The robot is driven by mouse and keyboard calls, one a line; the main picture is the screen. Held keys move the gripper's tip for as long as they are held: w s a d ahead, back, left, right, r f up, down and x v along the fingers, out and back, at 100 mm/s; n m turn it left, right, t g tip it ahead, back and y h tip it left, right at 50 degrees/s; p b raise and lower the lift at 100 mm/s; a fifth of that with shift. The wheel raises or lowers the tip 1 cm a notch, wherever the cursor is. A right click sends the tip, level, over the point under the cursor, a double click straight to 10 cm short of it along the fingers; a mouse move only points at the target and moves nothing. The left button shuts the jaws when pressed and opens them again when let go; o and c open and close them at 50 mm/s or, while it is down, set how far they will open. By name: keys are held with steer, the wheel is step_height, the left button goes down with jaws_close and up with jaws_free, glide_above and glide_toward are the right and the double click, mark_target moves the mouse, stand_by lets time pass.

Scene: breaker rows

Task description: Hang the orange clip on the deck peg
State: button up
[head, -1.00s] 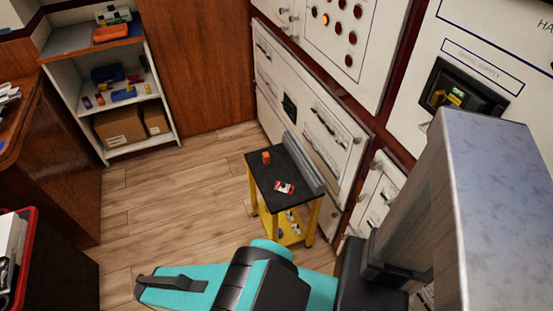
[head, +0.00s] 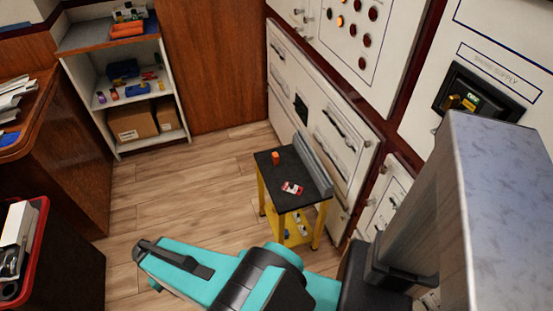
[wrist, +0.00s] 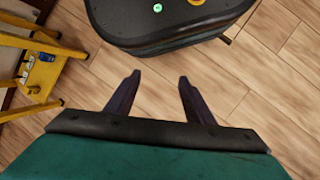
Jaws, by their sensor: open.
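A small orange piece (head: 276,158) stands on the black top of a small yellow-legged cart (head: 267,175) in the head view. It may be the orange clip, but it is too small to tell its shape. A red and white item (head: 292,188) lies on the same top. I cannot make out a deck peg in either view. My gripper (wrist: 155,78) is open in the wrist view, with nothing between its two dark fingers and wood floor beyond them. It is well apart from the orange piece.
The cart's yellow lower shelf (wrist: 42,75) shows at the left of the wrist view. White breaker panels (head: 335,140) stand behind the cart. A shelf unit (head: 175,85) with boxes is at the back left. A red-rimmed bin (head: 40,225) is at left. Floor (head: 190,195) between is clear.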

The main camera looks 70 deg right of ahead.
steer(key=w+d+r+m+t, duration=0.1)
steer(key=w+d+r+m, duration=0.2)
steer(key=d, duration=0.5)
steer(key=w+d+r+m, duration=0.2)
steer(key=w+d+m, duration=0.1)
steer(key=d, duration=0.4)
steer(key=m+h+b, duration=0.1)
steer(key=m+h, duration=0.2)
steer(key=m, duration=1.4)
glide_toward(275, 156)
step_height(275, 156, up, 3)
steer(key=w, duration=0.1)
steer(key=shift+a, duration=0.2)
steer(key=shift+f, duration=0.15)
steer(key=shift+x, duration=4.25)
